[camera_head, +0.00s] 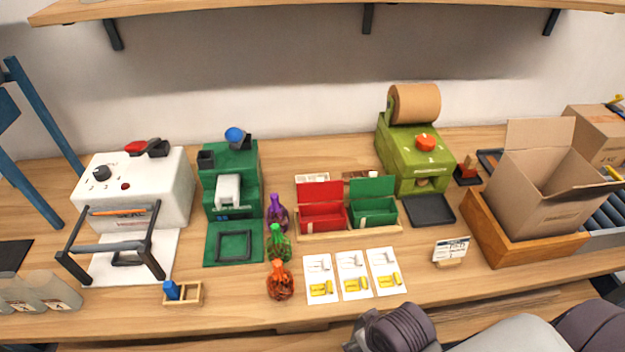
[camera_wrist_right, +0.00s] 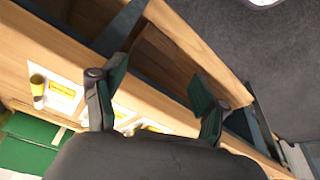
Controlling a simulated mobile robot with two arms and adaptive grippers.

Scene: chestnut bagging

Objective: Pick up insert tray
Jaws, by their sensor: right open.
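A small wooden tray (camera_head: 183,293) with compartments lies near the table's front edge at the left in the head view, with a blue piece in its left part. I cannot tell for certain that this is the insert tray. My right gripper (camera_wrist_right: 160,86) shows in the right wrist view with its two green-padded fingers spread and nothing between them. It is close to the table's front edge, well to the right of the small tray. In the head view only my right arm's grey links show at the bottom right. My left gripper is not in view.
The wooden table (camera_head: 230,313) holds a white machine (camera_head: 150,185), a green machine (camera_head: 245,165), several coloured bottles, red and green bins (camera_head: 318,216), picture cards (camera_head: 354,286) and an open cardboard box (camera_head: 545,180). A shelf (camera_head: 300,8) hangs above.

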